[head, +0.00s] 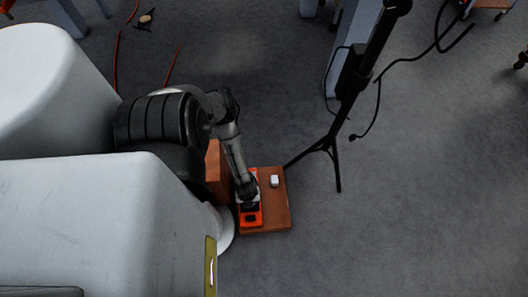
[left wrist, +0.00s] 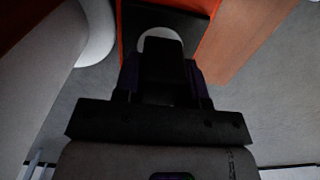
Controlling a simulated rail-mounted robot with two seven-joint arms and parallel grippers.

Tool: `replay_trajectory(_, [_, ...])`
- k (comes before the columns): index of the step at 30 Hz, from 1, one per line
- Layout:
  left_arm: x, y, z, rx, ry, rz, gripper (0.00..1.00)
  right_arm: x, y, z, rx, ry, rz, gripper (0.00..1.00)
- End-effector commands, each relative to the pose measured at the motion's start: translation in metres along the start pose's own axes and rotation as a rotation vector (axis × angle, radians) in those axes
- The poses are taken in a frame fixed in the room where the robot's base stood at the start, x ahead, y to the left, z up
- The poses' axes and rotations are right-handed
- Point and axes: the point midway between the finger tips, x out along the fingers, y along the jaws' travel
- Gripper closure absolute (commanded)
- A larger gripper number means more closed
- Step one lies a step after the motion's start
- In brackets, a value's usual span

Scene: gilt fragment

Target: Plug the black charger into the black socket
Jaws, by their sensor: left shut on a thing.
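My left gripper (head: 247,190) reaches down over an orange-red strip (head: 257,222) on a small wooden table. In the left wrist view, my left gripper (left wrist: 163,82) is shut on a dark block, the black charger (left wrist: 164,58), held between its fingers. Beyond the charger lies a black area (left wrist: 200,27) framed in orange, with a pale round shape partly hidden behind the charger. In the head view a dark patch, seemingly the black socket (head: 250,207), shows on the strip just below the gripper. Whether charger and socket touch is unclear. My right gripper is out of view.
A small white block (head: 275,181) stands on the wooden table (head: 279,212), right of the gripper. A black tripod stand (head: 334,142) with loose cables stands behind and to the right. Open grey floor lies right of the table.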

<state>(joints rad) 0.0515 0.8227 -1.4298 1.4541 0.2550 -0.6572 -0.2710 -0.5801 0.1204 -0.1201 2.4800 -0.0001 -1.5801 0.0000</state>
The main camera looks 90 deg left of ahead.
Motion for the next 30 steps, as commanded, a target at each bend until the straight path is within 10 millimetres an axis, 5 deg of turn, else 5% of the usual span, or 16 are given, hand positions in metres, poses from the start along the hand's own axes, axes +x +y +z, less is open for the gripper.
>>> replay_trajectory(18, [0.012, 0.0, -0.001, 0.0, 0.001, 0.0, 0.83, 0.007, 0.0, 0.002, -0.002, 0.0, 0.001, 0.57])
replay_trajectory(19, [0.012, 0.0, -0.001, 0.0, 0.001, 0.0, 0.61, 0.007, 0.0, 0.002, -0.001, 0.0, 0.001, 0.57])
replay_trajectory(28, [0.011, 0.0, 0.0, 0.0, 0.0, 0.0, 0.32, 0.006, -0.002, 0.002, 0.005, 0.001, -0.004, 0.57])
replay_trajectory(30, [0.011, 0.0, 0.0, 0.0, 0.0, 0.0, 0.32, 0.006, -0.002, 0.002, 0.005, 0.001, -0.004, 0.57])
